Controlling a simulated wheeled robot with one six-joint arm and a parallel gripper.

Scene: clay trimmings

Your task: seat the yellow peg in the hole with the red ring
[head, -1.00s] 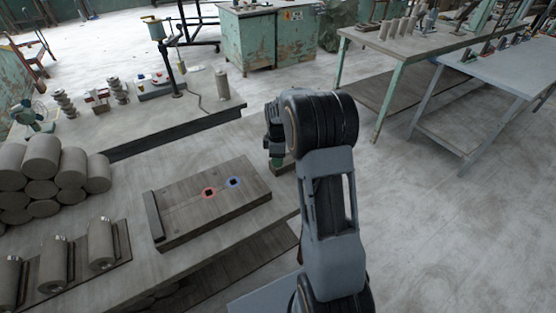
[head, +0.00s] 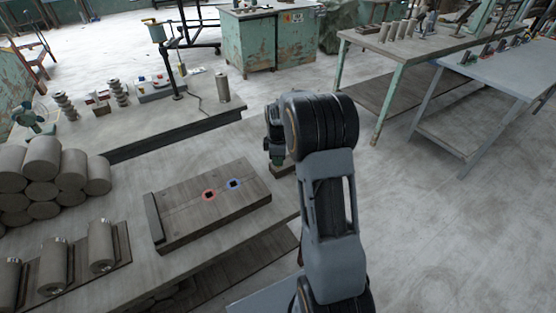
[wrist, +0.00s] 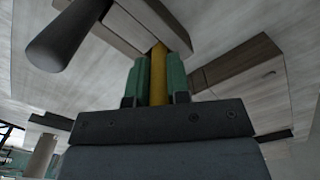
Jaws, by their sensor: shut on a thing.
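My gripper (wrist: 158,80) is shut on the yellow peg (wrist: 159,72), which shows between its green fingers in the wrist view. The peg's far end meets a small wooden block (wrist: 125,22); I cannot tell whether it is in the block or clear of it. In the head view my gripper (head: 277,157) is beside the board's right end, by the small block (head: 285,168), and the peg is hidden. The hole with the red ring (head: 209,201) is near the middle of the wooden board (head: 185,223), left of my gripper. The hole looks dark and empty.
A blue-ringed hole (head: 234,189) lies just right of the red one. A raised strip (head: 153,218) edges the board's left end. Stacked clay cylinders (head: 72,168) stand at the left. A dark cylinder (wrist: 65,38) shows near the gripper in the wrist view.

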